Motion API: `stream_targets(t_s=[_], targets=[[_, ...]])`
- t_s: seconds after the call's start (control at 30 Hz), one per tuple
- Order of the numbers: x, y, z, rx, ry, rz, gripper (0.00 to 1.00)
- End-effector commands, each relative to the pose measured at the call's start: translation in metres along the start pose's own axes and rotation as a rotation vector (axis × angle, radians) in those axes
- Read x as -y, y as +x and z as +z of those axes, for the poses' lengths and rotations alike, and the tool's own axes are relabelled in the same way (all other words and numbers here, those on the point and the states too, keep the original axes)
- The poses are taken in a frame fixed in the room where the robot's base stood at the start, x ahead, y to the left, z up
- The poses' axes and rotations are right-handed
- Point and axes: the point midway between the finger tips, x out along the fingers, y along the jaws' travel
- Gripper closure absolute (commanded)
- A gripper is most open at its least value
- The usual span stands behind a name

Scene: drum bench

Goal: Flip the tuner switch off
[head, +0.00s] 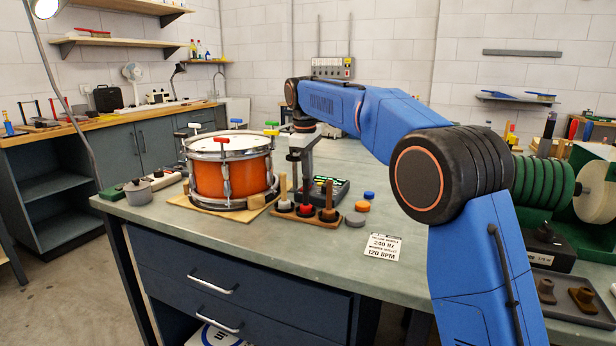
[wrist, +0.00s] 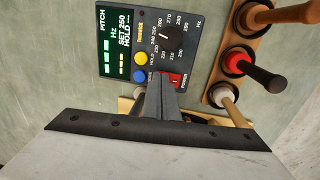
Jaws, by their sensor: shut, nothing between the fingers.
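The tuner (wrist: 148,42) is a dark box in the wrist view, with a lit green display, a dial, a yellow button and a blue button. Its red power switch (wrist: 178,80) is at the lower right corner, partly covered by my fingers; I cannot tell its position. My gripper (wrist: 163,78) is shut and empty, its fingertips over the tuner's lower edge beside the switch. Contact cannot be judged. In the head view the tuner (head: 331,188) sits on the bench behind the mallet rack, partly hidden by my downward-pointing gripper.
A wooden rack (head: 318,220) of upright mallets stands close beside the tuner; it also shows in the wrist view (wrist: 213,83). An orange drum (head: 229,178) stands to the left. A printed card (head: 383,246) lies near the front edge, with clear bench around it.

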Motion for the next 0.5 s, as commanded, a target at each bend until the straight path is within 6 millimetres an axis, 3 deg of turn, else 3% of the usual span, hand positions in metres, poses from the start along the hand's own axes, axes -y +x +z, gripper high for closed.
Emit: stream_targets(t_s=[0.5], targets=[[-0.0014,0.0052,0.0002,0.002,0.000,-0.001,1.00]])
